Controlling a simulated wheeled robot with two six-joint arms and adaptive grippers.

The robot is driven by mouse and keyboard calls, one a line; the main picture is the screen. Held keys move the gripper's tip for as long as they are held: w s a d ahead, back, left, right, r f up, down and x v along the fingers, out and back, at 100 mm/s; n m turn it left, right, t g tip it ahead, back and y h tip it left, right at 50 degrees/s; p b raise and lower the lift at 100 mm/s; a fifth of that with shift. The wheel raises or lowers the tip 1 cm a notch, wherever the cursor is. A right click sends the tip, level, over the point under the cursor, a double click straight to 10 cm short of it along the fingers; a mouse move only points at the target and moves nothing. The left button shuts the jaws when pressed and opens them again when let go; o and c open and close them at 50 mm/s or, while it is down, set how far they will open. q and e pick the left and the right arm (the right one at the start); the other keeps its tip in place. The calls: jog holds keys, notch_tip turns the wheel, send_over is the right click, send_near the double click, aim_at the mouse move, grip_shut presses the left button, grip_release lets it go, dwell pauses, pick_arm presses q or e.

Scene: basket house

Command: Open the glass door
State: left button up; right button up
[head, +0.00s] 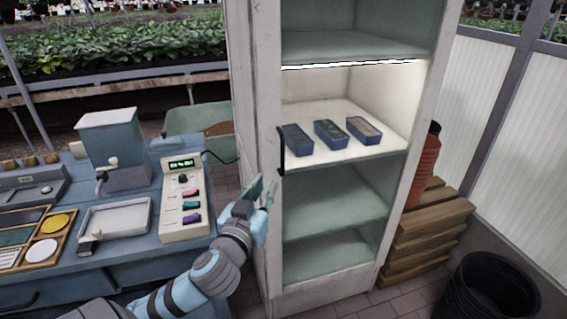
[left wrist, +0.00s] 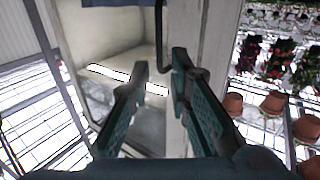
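The glass door (head: 279,250) is on the front of a tall white cabinet, and it looks shut. Its dark vertical handle (head: 281,150) is on the left side of the door. The handle also shows at the top of the left wrist view (left wrist: 159,30), with its bent lower end between the finger lines. My left gripper (head: 265,188) is open and empty, just below and left of the handle. In the left wrist view both fingers are spread, with the handle ahead of them; I cannot tell whether they touch it. My right gripper is not in view.
Several blue boxes (head: 331,134) sit on a lit shelf inside the cabinet. Wooden crates (head: 425,235) and a black bin (head: 490,290) stand at right.

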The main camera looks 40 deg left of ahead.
aim_at(282, 156)
pick_arm(q)
jog(key=x, duration=1.4)
jog(key=shift+w+r, duration=0.15)
jog(key=shift+r, duration=0.2)
grip_shut()
